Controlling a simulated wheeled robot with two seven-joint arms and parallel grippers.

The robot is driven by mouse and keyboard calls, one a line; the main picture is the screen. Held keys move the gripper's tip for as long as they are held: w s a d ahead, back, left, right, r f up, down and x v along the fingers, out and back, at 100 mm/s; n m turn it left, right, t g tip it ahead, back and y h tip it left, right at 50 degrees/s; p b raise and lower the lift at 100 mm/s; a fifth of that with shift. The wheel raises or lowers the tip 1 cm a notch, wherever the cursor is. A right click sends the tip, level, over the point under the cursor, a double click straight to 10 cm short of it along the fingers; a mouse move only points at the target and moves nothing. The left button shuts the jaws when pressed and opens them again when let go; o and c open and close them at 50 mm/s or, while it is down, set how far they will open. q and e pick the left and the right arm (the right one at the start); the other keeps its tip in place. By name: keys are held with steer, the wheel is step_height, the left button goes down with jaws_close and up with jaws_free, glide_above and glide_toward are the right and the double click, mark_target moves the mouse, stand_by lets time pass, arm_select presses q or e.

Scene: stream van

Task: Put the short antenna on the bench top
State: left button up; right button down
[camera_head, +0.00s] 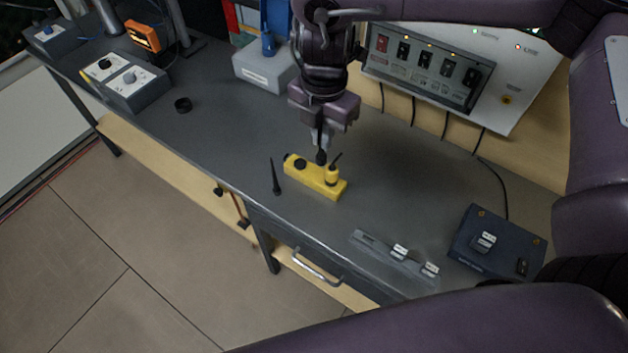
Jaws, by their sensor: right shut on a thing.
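My right gripper (321,148) points down over the yellow block (318,180) on the bench top (225,125). It is shut on a small dark piece, which looks like the short antenna (321,158); the fingers hide most of it. The dark lower end is right at the block's top, and I cannot tell whether it touches. The block has a black round part at its left and a raised yellow cylinder with a thin dark stick at its right. My left gripper is not in view.
A grey box (264,70) and a switch panel (427,67) stand behind. A grey rail (374,247) and a dark blue box (497,243) are at the right.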

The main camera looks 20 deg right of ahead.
steer(key=n, duration=0.3)
steer(key=shift+s+a, duration=0.15)
steer(key=shift+a, duration=0.05)
steer(key=n, duration=0.2)
steer(key=shift+s+a+r+n, duration=0.1)
steer(key=shift+a+n, duration=0.05)
steer(key=shift+n, duration=0.25)
steer(key=f+n, duration=0.3)
steer(key=f, duration=0.3)
steer(key=a+f+n+b, duration=0.1)
steer(key=f+n, duration=0.3)
steer(key=f, duration=0.3)
steer(key=f+n+b, duration=0.1)
steer(key=f+n, duration=0.3)
steer(key=f, duration=0.2)
steer(key=shift+s+a+f, duration=0.2)
steer(key=shift+a, duration=0.15)
steer(key=shift+w+f, duration=0.1)
steer(key=shift+f, duration=0.1)
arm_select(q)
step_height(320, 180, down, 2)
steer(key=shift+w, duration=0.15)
